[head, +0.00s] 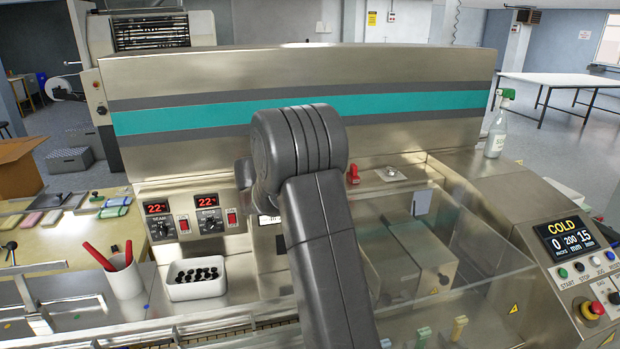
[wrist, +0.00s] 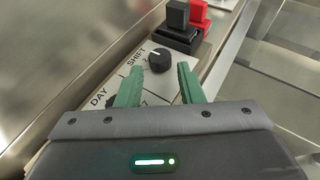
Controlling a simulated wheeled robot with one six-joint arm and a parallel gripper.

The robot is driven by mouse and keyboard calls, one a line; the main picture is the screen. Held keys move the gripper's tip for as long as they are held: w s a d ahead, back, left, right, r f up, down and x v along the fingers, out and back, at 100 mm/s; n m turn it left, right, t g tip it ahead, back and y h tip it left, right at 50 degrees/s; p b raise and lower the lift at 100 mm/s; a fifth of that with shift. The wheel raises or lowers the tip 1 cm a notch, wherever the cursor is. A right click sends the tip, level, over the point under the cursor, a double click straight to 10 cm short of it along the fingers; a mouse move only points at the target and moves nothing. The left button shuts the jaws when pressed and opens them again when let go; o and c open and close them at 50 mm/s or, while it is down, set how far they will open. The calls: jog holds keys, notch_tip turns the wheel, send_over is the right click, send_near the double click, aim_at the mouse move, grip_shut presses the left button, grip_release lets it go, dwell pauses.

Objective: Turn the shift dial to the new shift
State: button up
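The shift dial (wrist: 160,60) is a round black knob with a white pointer line, on a light plate marked SHIFT, in the wrist view. A numeral 2 shows beside it; the other numerals are hard to read. My gripper (wrist: 160,82) has two green fingers, spread apart and empty. The fingertips lie just short of the dial, one toward each side of it, and do not visibly touch it. In the head view my arm hides the dial and the gripper.
A black switch block (wrist: 176,22) and a red one (wrist: 199,14) stand just beyond the dial. In the head view, a clear guard (head: 440,265) lies right of my arm, and a white tray of black pieces (head: 195,291) and a cup with red pens (head: 125,278) stand left.

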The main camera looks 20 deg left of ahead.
jog(key=b+v, duration=0.1)
jog(key=v, duration=1)
jog(key=shift+b, duration=0.4)
jog(key=shift+o, duration=0.5)
jog(key=shift+d, duration=0.1)
jog(key=shift+o, duration=1)
jog(key=shift+w+d, duration=0.1)
jog(key=w+d+m+g+y+p, duration=0.1)
jog(key=w+d+m+g+p, duration=0.1)
jog(key=w+d+m+g, duration=0.9)
notch_tip(320, 180, up, 8)
jog(key=w+m+g+y+p, duration=0.2)
jog(key=w+m+y, duration=0.15)
jog(key=y, duration=0.45)
jog(key=shift+m, duration=0.25)
jog(key=x, duration=0.4)
jog(key=p+x, duration=0.1)
jog(key=x, duration=0.8)
jog(key=shift+s+a+f, duration=0.1)
jog(key=shift+a+f, duration=0.05)
jog(key=shift+a, duration=0.2)
jog(key=shift+c, duration=0.2)
jog(key=shift+t, duration=0.3)
jog(key=c, duration=1)
